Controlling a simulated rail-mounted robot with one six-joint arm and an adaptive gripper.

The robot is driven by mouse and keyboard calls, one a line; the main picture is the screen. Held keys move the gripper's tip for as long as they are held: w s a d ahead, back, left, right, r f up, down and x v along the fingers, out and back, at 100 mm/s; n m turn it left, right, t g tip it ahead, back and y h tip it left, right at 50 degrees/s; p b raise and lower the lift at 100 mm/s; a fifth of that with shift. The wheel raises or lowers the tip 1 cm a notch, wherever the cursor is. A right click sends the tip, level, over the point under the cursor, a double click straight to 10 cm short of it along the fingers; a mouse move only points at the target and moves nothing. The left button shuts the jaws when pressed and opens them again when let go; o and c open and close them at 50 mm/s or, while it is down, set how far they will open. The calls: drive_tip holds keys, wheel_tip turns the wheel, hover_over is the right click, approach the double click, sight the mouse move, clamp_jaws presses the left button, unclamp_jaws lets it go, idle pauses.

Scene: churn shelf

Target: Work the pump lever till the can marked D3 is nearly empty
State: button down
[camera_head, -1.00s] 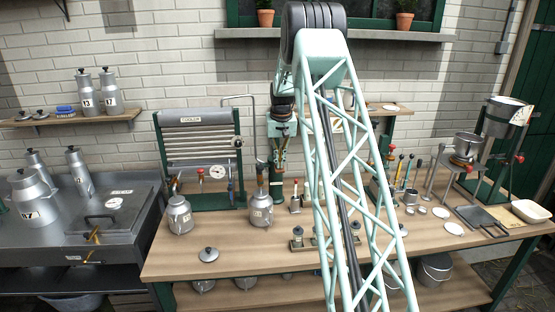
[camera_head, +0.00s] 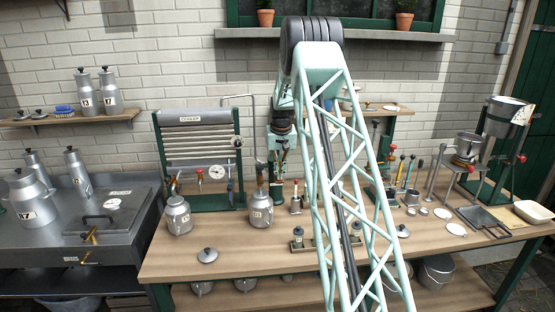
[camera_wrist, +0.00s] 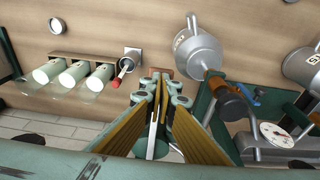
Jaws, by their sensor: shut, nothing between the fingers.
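My gripper (camera_head: 279,172) is shut and empty, pointing down above the back of the bench. In the wrist view the gripper (camera_wrist: 161,80) is between a grey can (camera_wrist: 200,50) and a small red-knobbed lever (camera_wrist: 117,82). This can also shows in the head view (camera_head: 260,213); its label is too small to read surely as D3. A dark handle with a copper-coloured end (camera_wrist: 228,98) stands close by the can, right of my fingers. I cannot tell whether it is the pump lever. My fingers appear apart from it. The can's fill level is hidden.
A second labelled can (camera_head: 178,217) stands left on the bench (camera_head: 240,262). A cooler panel (camera_head: 197,150) with a round dial is behind the cans. A loose lid (camera_head: 208,255) lies in front.

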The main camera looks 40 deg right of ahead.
drive_tip(key=shift+f, duration=0.55)
drive_tip(key=w+d+p+v, duration=0.1)
drive_tip(key=p+v, duration=0.3)
drive_tip(key=v, duration=0.6)
drive_tip(key=shift+w+r, duration=0.35)
drive_tip(key=shift+r, duration=0.1)
drive_tip(key=shift+d, duration=0.1)
drive_tip(key=shift+s+a+f+b+x, duration=0.1)
drive_tip(key=shift+s+a+b+x, duration=0.15)
drive_tip(key=shift+b+x, duration=1)
drive_tip(key=shift+s+a+f+b+x, duration=0.1)
drive_tip(key=shift+s+a+b+x, duration=0.2)
drive_tip(key=shift+x, duration=2)
drive_tip(key=shift+s+a+f+b+x, duration=0.1)
drive_tip(key=shift+s+b+x, duration=0.4)
drive_tip(key=shift+x, duration=1.25)
drive_tip(key=w+d+p+v, duration=0.1)
drive_tip(key=p+v, duration=0.3)
drive_tip(key=v, duration=0.6)
drive_tip(key=shift+w+r, duration=0.5)
drive_tip(key=shift+r, duration=0.1)
drive_tip(key=shift+d+f, duration=0.1)
drive_tip(key=shift+f, duration=0.05)
